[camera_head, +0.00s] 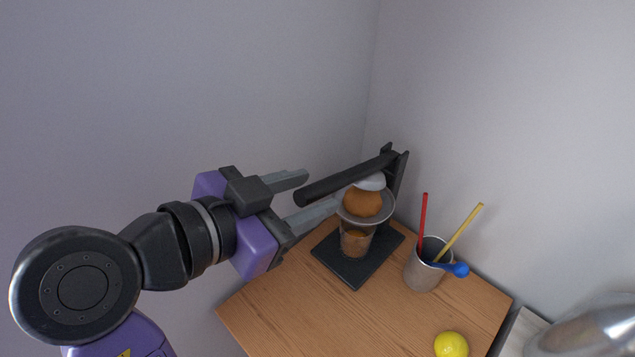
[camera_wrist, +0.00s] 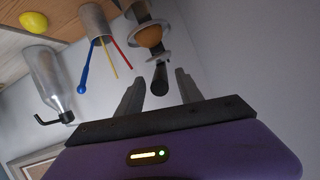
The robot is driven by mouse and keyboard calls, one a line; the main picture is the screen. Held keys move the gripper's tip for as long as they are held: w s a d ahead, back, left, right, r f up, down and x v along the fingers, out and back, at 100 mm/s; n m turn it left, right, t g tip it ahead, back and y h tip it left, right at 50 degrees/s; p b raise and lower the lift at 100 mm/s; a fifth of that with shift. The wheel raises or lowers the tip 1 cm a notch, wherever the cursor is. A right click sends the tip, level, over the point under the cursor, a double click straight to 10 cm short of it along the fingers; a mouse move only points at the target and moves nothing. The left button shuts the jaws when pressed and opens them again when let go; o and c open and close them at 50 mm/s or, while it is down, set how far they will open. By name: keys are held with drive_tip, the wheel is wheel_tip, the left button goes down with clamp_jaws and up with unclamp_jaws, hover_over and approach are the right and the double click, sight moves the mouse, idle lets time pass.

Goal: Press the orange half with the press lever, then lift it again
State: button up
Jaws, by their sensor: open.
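The press stands on a dark base plate (camera_head: 332,252) on the wooden counter. Its black lever (camera_head: 345,181) reaches left from the hinge on the upright (camera_head: 397,176), its handle end slightly lower than the hinge. The orange half (camera_head: 363,203) sits in the cup under the white press head (camera_head: 371,182); the orange half also shows in the wrist view (camera_wrist: 149,36). A glass (camera_head: 355,241) with some orange-brown content stands below the cup. My gripper (camera_head: 321,195) is open, its fingers on either side of the lever's handle end, which shows between them in the wrist view (camera_wrist: 159,80).
A grey cup (camera_head: 424,272) with red, yellow and blue utensils stands right of the press. A yellow lemon (camera_head: 451,345) lies near the front of the counter. Walls close off the back.

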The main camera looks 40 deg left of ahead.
sight(354, 178)
drive_tip(key=shift+x, duration=1.2)
clamp_jaws()
idle(0.6)
